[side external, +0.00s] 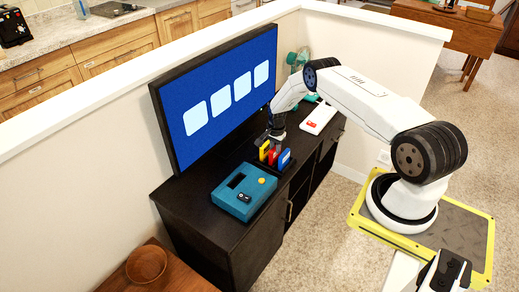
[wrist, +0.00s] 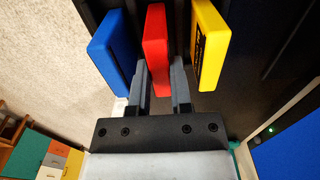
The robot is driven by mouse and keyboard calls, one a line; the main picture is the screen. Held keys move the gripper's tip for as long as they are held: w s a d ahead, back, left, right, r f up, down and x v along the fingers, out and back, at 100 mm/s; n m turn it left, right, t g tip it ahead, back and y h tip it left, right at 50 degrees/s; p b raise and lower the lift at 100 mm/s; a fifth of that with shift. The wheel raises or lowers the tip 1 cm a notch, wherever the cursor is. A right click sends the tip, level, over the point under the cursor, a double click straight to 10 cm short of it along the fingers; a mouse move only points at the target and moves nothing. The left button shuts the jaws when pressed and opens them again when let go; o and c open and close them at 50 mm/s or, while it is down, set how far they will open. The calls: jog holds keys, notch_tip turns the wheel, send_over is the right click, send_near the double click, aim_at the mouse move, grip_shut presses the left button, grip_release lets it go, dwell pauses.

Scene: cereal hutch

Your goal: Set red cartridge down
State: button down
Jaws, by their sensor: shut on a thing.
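The red cartridge (wrist: 156,45) is upright between the blue cartridge (wrist: 112,45) and the yellow cartridge (wrist: 209,40) in the wrist view. My gripper (wrist: 160,78) is shut on the red cartridge, one finger on each side. In the side view my gripper (side external: 276,134) points down over the row, where the yellow cartridge (side external: 264,152), the red cartridge (side external: 273,157) and the blue cartridge (side external: 285,159) stand close together on the black cabinet (side external: 215,226). The lower ends of the cartridges are hidden, so I cannot tell whether the red one touches its support.
A teal console (side external: 229,202) with a dark slot lies in front of the cartridges. A large screen (side external: 200,80) with several pale squares stands close behind. A white device (side external: 322,113) with a red patch lies farther right. Clear cabinet top is left of the console.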

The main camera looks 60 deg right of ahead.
jog(key=c, duration=0.5)
grip_release()
jog(key=shift+f, duration=0.1)
jog(key=shift+c, duration=0.2)
notch_tip(320, 180, up, 12)
dwell(0.5)
dwell(0.4)
